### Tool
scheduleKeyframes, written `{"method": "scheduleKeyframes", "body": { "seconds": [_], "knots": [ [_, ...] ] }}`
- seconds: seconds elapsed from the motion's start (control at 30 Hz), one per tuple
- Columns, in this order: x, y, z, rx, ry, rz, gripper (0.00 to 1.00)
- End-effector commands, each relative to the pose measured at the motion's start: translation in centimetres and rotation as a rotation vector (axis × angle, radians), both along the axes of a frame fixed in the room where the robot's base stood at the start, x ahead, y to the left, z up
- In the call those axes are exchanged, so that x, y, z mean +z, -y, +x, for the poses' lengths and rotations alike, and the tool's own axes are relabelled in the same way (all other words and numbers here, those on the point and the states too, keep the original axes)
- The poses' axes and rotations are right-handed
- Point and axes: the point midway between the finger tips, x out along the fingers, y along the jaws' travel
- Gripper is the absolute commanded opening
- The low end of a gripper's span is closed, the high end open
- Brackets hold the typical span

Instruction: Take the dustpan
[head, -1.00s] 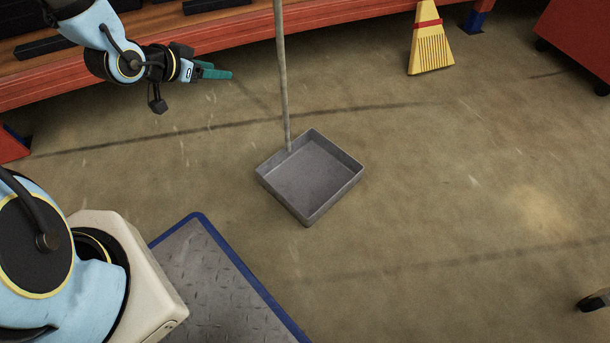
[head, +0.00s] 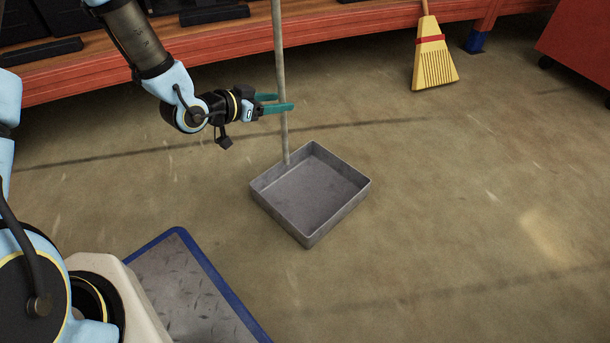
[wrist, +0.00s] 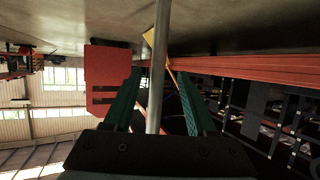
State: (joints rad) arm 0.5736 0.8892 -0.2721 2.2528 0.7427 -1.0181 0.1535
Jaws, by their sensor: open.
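The dustpan (head: 312,195) is a grey square metal pan on the concrete floor, with a long thin upright handle (head: 280,60) rising from its back left corner. My gripper (head: 284,101) is at the handle, above the pan, with its teal fingers pointing right. In the wrist view the handle (wrist: 157,80) stands between the two spread fingers of my gripper (wrist: 160,100). The fingers look apart from the handle, with a gap on each side. The top of the handle is out of the head view.
A yellow broom (head: 434,60) leans by the orange shelf beam (head: 350,27) at the back. A red cabinet (head: 580,45) stands at the right. A blue-edged metal plate (head: 190,290) lies at the front left. The floor right of the pan is clear.

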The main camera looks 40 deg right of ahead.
Motion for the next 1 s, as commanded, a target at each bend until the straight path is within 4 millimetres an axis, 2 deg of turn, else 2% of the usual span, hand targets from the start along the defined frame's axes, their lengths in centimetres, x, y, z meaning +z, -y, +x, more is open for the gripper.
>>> {"method": "scheduleKeyframes", "body": {
  "seconds": [0.17, 0.43, 0.67, 1.0],
  "knots": [
    [-1.0, 1.2, -0.1, 0.000, 0.001, -0.001, 0.57],
    [-2.4, 4.3, -0.3, 0.001, 0.001, -0.003, 0.57],
    [-2.2, 4.5, -0.3, 0.002, 0.000, -0.001, 0.57],
    [-2.2, 4.5, -0.3, 0.002, 0.000, -0.001, 0.21]
  ]
}}
